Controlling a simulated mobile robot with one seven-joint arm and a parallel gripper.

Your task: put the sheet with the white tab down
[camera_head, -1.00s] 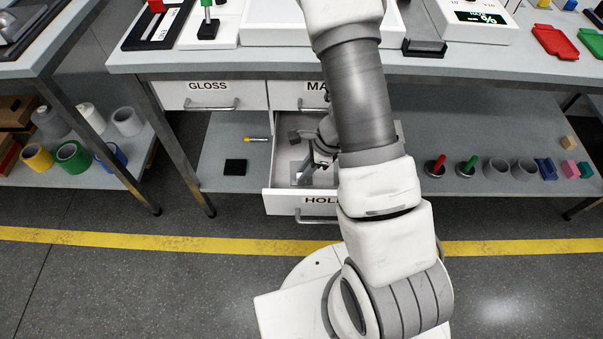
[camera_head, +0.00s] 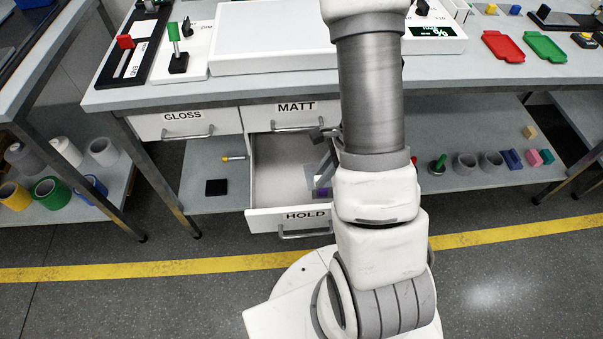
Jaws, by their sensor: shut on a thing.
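The drawer labelled HOLD (camera_head: 262,221) stands open under the bench, and its pale floor shows on the left side. My gripper (camera_head: 321,181) is over the right part of this drawer, low down, partly hidden by my own arm. It is shut on a thin greyish piece, which I take to be the sheet with the white tab (camera_head: 318,180); only a small light part of it shows. A small purple patch (camera_head: 323,191) lies right by the fingertips. I cannot tell whether the held sheet touches the drawer floor.
Closed drawers labelled GLOSS (camera_head: 184,127) and MATT (camera_head: 284,118) sit above. A black square (camera_head: 216,187) and a yellow-tipped tool (camera_head: 233,157) lie on the lower shelf to the left. A red tray (camera_head: 503,46) and a green tray (camera_head: 551,47) are on the bench top.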

